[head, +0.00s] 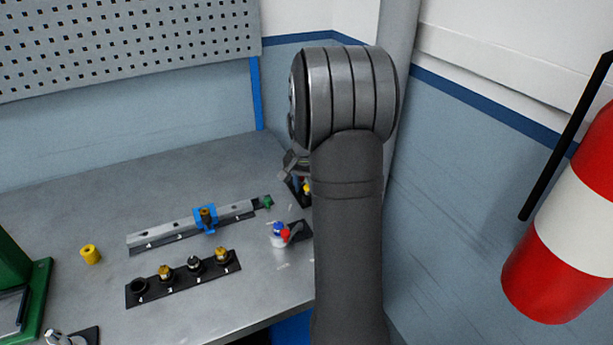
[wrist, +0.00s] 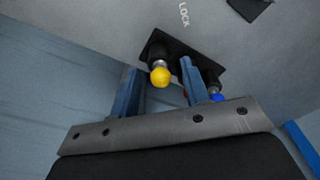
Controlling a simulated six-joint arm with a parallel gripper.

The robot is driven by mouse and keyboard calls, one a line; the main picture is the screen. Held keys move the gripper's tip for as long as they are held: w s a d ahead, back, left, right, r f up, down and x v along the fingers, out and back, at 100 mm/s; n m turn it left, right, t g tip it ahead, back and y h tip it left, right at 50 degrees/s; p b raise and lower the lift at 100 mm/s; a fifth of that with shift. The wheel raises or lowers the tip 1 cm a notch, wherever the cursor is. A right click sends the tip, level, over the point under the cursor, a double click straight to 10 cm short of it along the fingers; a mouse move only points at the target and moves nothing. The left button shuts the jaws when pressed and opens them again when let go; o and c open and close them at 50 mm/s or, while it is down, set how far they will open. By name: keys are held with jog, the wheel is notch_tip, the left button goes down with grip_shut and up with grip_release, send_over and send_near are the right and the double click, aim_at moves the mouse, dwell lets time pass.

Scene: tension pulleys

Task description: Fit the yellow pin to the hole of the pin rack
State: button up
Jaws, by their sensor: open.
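The yellow pin (wrist: 160,78) shows its round yellow head and a dark shank in the wrist view. It stands at the black pin rack (wrist: 178,47), by the rack's left end; I cannot tell how deep it sits in a hole. In the head view the yellow pin (head: 308,189) is a small spot beside my arm. My gripper (wrist: 160,66) is open, one blue finger on each side of the yellow pin, with no visible grip on it. In the head view my gripper (head: 297,166) is mostly hidden by my arm.
A blue-headed pin (wrist: 217,97) stands by the right finger, with a bit of red near it. A grey rail (head: 175,232), a black strip with knobs (head: 183,278), a yellow cylinder (head: 90,254) and a red-white-blue part (head: 280,234) are on the table. A wall stands close right.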

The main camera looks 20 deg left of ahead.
notch_tip(320, 180, up, 17)
jog(key=s, duration=0.2)
dwell(0.5)
jog(key=f, duration=0.5)
jog(key=w+f, duration=0.1)
jog(key=f, duration=0.5)
jog(key=w+f, duration=0.1)
jog(key=f, duration=0.5)
jog(key=shift+f, duration=0.1)
